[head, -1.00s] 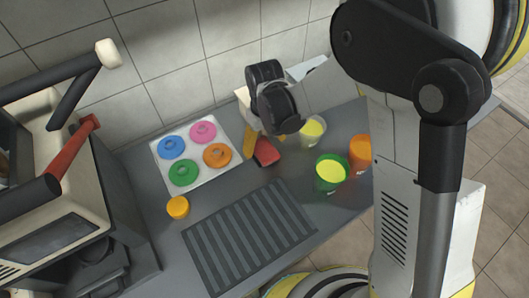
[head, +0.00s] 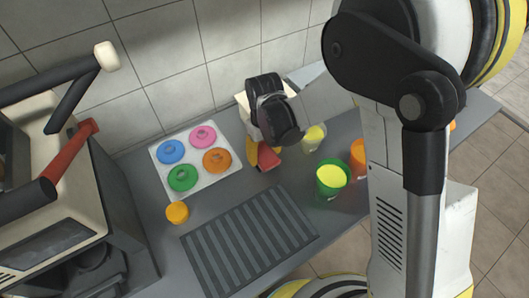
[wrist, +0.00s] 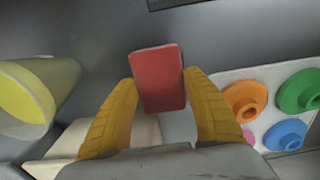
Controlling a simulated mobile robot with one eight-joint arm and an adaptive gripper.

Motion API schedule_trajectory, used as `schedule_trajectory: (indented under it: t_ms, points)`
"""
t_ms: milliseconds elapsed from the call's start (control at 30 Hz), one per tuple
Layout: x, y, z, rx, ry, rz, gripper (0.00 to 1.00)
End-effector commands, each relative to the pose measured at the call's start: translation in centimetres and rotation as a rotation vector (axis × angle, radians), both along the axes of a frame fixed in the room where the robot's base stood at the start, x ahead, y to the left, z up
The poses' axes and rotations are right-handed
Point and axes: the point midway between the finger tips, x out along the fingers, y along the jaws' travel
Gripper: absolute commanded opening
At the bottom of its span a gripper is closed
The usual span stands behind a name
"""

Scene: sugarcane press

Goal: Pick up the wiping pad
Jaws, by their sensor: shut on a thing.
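The wiping pad appears to be the small red block. In the wrist view the red pad (wrist: 157,78) is between the two yellow fingers of my gripper (wrist: 161,84), which is shut on it. In the head view the pad (head: 269,174) shows just below my gripper (head: 263,158), over the grey counter. The wrist hides part of the gripper there. I cannot tell whether the pad touches the counter.
A white tray with coloured lids (head: 234,163) lies left of the pad. A clear cup (head: 314,138) with yellow content, a green cup (head: 332,180) and an orange cup (head: 358,157) stand right. A beige block (wrist: 90,142) is close behind the gripper. A ridged grey mat (head: 250,240) lies in front.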

Motion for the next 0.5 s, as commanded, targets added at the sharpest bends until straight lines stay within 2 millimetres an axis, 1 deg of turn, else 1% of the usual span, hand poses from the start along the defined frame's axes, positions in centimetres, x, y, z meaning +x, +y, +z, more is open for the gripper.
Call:
schedule_trajectory:
  t_ms: [67, 167, 433, 500]
  points:
    - [-0.5, 0.1, 0.9, 0.000, 0.000, 0.001, 0.36]
    - [-0.4, 0.0, 2.4, 0.000, 0.000, 0.000, 0.36]
    - [-0.4, 0.0, 7.3, 0.000, 0.000, 0.000, 0.36]
    - [-1.9, 0.1, 6.9, 0.000, 0.000, 0.001, 0.36]
